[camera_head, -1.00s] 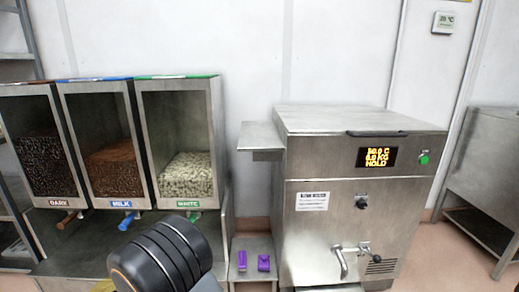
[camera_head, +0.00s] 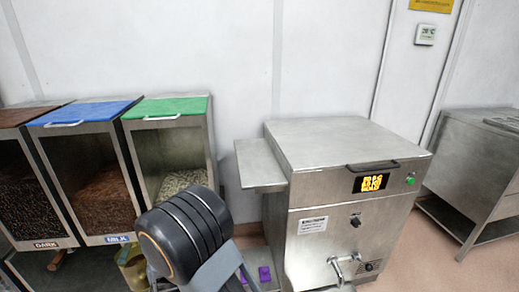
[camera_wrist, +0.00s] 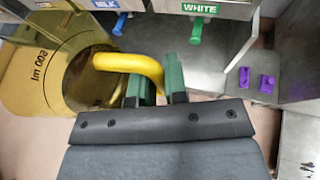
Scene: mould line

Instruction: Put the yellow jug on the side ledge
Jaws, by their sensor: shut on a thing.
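The yellow jug (camera_wrist: 30,85) fills the left of the wrist view, with a "ml" marking on its side and a dark round area that could be its opening. Its yellow handle (camera_wrist: 130,66) is between the green fingers of my gripper (camera_wrist: 153,85), which is shut on it. In the head view the jug (camera_head: 132,270) shows low, partly hidden behind my dark arm. The side ledge (camera_head: 260,165) is a bare metal shelf on the left side of the steel machine, up and to the right of the jug.
The steel machine (camera_head: 345,205) has a lit display, a green button and a tap. Dispensers with brown, blue and green lids (camera_head: 168,107) stand at left. Purple items (camera_head: 264,273) lie low below the ledge. A metal table (camera_head: 475,160) stands at right.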

